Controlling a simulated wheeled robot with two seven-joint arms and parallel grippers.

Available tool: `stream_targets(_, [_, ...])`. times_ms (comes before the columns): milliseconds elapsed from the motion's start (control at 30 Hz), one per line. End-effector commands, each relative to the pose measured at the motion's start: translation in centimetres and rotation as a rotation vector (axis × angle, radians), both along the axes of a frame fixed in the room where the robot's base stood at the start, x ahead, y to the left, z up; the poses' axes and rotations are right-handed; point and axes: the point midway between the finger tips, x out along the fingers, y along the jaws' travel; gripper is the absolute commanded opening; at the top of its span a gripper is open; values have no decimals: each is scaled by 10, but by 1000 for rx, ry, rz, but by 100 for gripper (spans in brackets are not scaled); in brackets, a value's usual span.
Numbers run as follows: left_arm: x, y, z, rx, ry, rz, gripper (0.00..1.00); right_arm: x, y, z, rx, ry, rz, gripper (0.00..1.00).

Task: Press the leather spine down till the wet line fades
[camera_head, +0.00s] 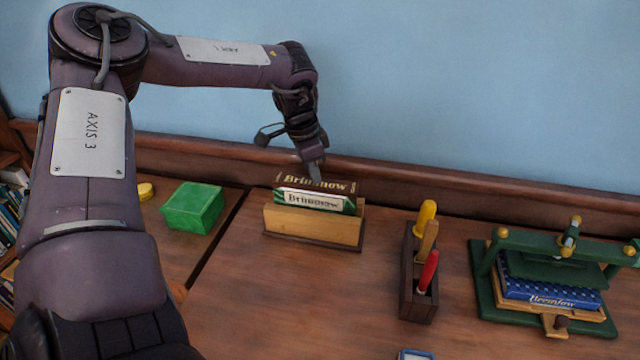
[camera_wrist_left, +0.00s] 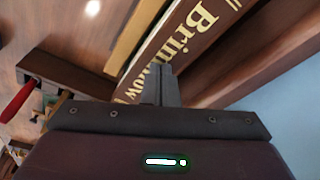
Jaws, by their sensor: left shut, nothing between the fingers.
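A brown leather spine (camera_head: 335,187) with gold lettering stands upright in a wooden cradle (camera_head: 310,228). A white strip with green ends (camera_head: 305,199) and similar lettering shows just in front of it. My left gripper (camera_head: 315,183) points down with its closed fingertips at the spine, covering part of the lettering. In the left wrist view the shut, empty fingers (camera_wrist_left: 160,80) overlap the brown spine (camera_wrist_left: 185,40) near the middle of its gold letters. They look to be at its surface, but I cannot tell if they touch. I make out no wet line.
A green box (camera_head: 193,207) sits left of the cradle. A dark tool rack (camera_head: 418,290) with yellow, wooden and red handles stands to the right. A green press (camera_head: 485,290) holding a blue book is further right. A wooden rail and blue wall lie behind.

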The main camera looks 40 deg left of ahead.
Motion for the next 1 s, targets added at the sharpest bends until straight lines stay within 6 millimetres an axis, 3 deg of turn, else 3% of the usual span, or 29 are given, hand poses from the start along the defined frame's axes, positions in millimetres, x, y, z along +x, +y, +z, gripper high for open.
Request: stream_targets(1000, [-1, 0, -2, 1, 3, 1, 0, 0, 1, -5, 2, -1, 0, 0])
